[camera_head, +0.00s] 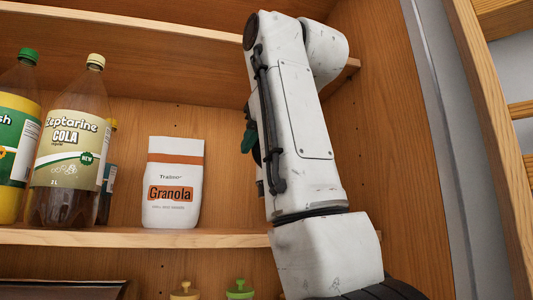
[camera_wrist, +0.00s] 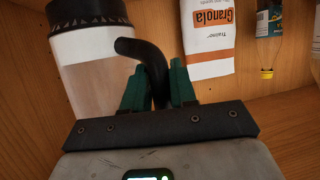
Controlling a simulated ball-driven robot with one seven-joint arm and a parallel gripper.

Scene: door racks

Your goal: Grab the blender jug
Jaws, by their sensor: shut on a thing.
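The blender jug (camera_wrist: 88,75) shows at the left of the wrist view. It has a clear body, a black end at the top of the picture and a curved black handle. My gripper (camera_wrist: 159,84) has its green fingers on both sides of the handle and is shut on it. In the head view only a bit of green finger shows beside my white arm. The jug is hidden behind the arm there. I cannot tell whether the jug rests on the shelf or is lifted.
A granola bag (camera_head: 173,185) stands on the wooden shelf (camera_head: 120,237), left of my arm. Cola (camera_head: 70,150) and a green-capped bottle (camera_head: 18,130) stand farther left. A shelf board (camera_head: 130,22) lies above. The rack's side wall (camera_head: 385,130) is close on the right. Small stoppered items sit below.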

